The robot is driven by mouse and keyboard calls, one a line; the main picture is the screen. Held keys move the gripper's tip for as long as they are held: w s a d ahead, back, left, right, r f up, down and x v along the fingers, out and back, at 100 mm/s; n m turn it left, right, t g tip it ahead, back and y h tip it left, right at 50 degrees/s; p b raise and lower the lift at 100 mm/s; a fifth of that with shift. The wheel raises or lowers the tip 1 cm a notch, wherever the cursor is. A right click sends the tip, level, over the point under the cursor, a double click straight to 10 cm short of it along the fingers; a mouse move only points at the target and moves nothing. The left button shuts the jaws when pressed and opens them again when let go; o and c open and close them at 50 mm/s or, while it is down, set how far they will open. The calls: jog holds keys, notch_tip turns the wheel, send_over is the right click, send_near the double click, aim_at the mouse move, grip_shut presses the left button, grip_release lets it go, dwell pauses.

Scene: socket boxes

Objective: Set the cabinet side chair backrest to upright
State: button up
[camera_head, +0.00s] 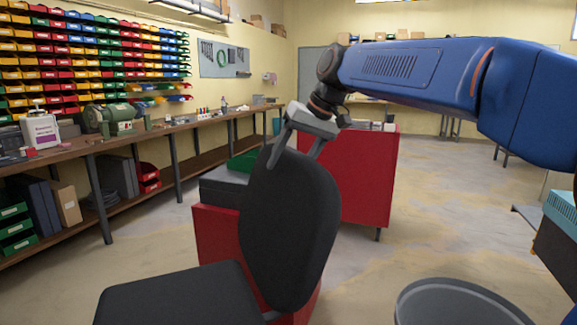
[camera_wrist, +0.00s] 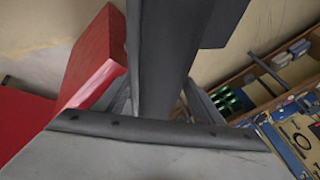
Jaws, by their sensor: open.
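The dark chair backrest (camera_head: 290,225) stands steeply at the back of the dark seat (camera_head: 180,297) in the head view. It looks close to upright, but I cannot tell its exact lean. My gripper (camera_head: 295,158) points down at the top of the backrest, one finger on each side of its upper edge. The fingers are open; I cannot tell whether either touches. In the wrist view the backrest (camera_wrist: 165,55) runs as a dark strip between the fingers, partly hidden by the grey palm. The lower joint of the chair is mostly hidden.
Red cabinets (camera_head: 365,178) stand behind the chair, with a green bin (camera_head: 243,161) beside the backrest. A grey round bin (camera_head: 455,304) is at the lower right. A long workbench (camera_head: 160,131) runs along the left wall. Floor at the right is partly clear.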

aim_at(271, 187)
jog(key=shift+w+a+f, duration=0.15)
jog(key=shift+a+f, duration=0.1)
jog(key=shift+f, duration=0.25)
jog(key=c, duration=1.5)
jog(key=shift+s+a+f+n+t+h, duration=0.15)
jog(key=shift+s+a+h, duration=0.2)
jog(key=shift+a, duration=0.35)
jog(key=shift+s+a+r+n+t+h, duration=0.1)
jog(key=shift+s+a+t+h, duration=0.1)
jog(key=shift+s+a+h, duration=0.4)
jog(key=shift+s+a+f+n+t+h, duration=0.1)
jog(key=shift+a+t+h, duration=0.05)
jog(key=shift+a, duration=0.7)
jog(key=shift+o, duration=0.8)
jog(key=shift+s+a+f, duration=0.15)
jog(key=shift+s+a, duration=0.1)
jog(key=shift+a, duration=0.25)
jog(key=shift+s+a+f, duration=0.1)
jog(key=shift+s+a, duration=0.1)
jog(key=shift+a, duration=0.25)
jog(key=o, duration=1.3)
jog(key=shift+a, duration=0.15)
jog(key=shift+o, duration=0.2)
